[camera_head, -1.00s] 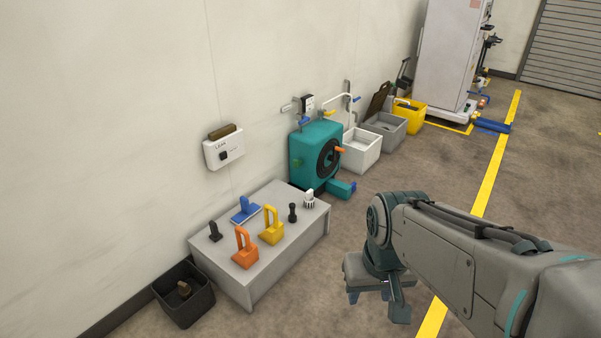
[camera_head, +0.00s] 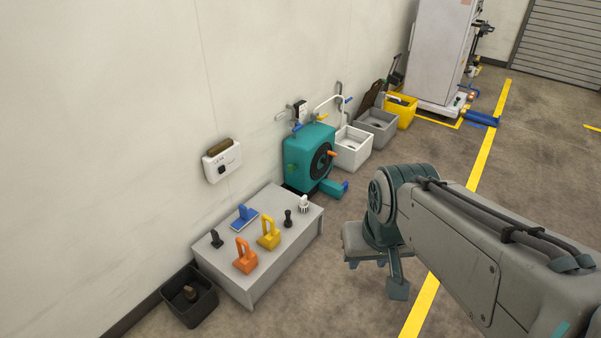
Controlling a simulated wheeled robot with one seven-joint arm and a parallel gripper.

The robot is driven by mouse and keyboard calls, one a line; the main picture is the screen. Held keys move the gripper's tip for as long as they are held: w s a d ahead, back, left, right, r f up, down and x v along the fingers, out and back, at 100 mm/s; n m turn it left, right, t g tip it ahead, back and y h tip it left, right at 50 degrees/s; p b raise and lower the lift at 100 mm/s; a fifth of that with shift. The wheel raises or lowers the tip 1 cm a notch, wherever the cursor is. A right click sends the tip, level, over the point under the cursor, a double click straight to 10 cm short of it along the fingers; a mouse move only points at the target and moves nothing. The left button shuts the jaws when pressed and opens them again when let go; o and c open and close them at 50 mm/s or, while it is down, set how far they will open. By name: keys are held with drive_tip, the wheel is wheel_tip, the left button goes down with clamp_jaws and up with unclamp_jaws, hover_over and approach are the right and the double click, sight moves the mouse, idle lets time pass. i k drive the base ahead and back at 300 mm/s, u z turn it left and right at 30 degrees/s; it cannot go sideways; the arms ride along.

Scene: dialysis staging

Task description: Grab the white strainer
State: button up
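A small white ribbed piece (camera_head: 304,204), which looks like the white strainer, stands upright at the far right corner of the low grey bench (camera_head: 285,262). A dark knobbed piece (camera_head: 288,219) stands close to its left. My gripper (camera_head: 388,274) hangs over the floor to the right of the bench, apart from the strainer. It is partly hidden behind my own wrist, and its finger gap does not show clearly.
Yellow (camera_head: 269,233), orange (camera_head: 246,257) and blue (camera_head: 244,217) handled tools share the bench. A teal machine (camera_head: 303,165) stands behind it. A dark bin (camera_head: 190,300) is at the left. The floor between bench and arm is clear.

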sight(303, 205)
drive_tip(key=z, duration=0.65)
drive_tip(key=i, duration=2.4)
drive_tip(key=u, duration=1.3)
drive_tip(key=i, duration=0.45)
drive_tip(key=u, duration=0.35)
